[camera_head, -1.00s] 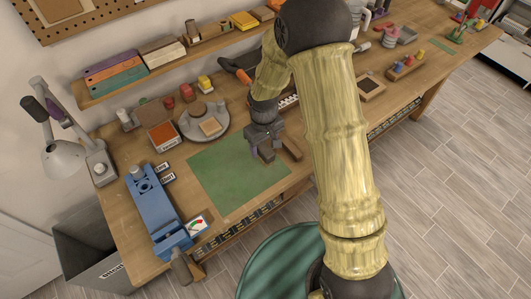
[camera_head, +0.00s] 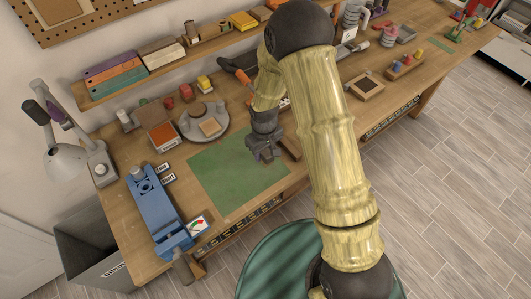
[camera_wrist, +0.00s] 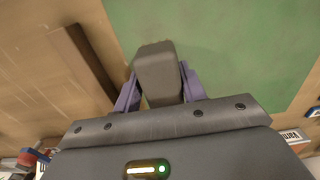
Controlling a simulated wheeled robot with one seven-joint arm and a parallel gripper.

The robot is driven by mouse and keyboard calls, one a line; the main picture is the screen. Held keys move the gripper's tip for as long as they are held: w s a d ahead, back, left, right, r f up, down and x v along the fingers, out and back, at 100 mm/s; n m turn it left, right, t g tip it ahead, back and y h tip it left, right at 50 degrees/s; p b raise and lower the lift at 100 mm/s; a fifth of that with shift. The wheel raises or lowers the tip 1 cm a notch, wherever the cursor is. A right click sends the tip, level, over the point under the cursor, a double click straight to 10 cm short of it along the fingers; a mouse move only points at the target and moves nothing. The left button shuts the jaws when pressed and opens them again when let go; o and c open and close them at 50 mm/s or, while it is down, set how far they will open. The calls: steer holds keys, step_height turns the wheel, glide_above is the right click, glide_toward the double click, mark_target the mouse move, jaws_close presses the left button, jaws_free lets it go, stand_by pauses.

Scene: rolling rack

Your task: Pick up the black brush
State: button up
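In the head view my gripper (camera_head: 265,155) is over the mat's right edge, and the brush is too small and dark there to separate from the fingers. I cannot tell whether the brush touches the bench.
A brown wooden strip (camera_wrist: 82,60) lies close to my gripper on the bench. A blue vise-like tool (camera_head: 158,210) stands left of the mat. A round grey tray (camera_head: 205,122) is behind it. The mat's left part is clear.

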steer(key=shift+s, duration=0.1)
steer(key=c, duration=0.7)
steer(key=shift+s+a, duration=0.15)
steer(key=shift+a, duration=0.1)
steer(key=shift+c, duration=0.4)
steer(key=shift+d+r, duration=0.1)
steer(key=shift+r, duration=0.4)
step_height(320, 180, up, 9)
steer(key=shift+r+b, duration=0.1)
steer(key=shift+b, duration=0.95)
steer(key=o, duration=0.4)
steer(key=shift+c, duration=0.7)
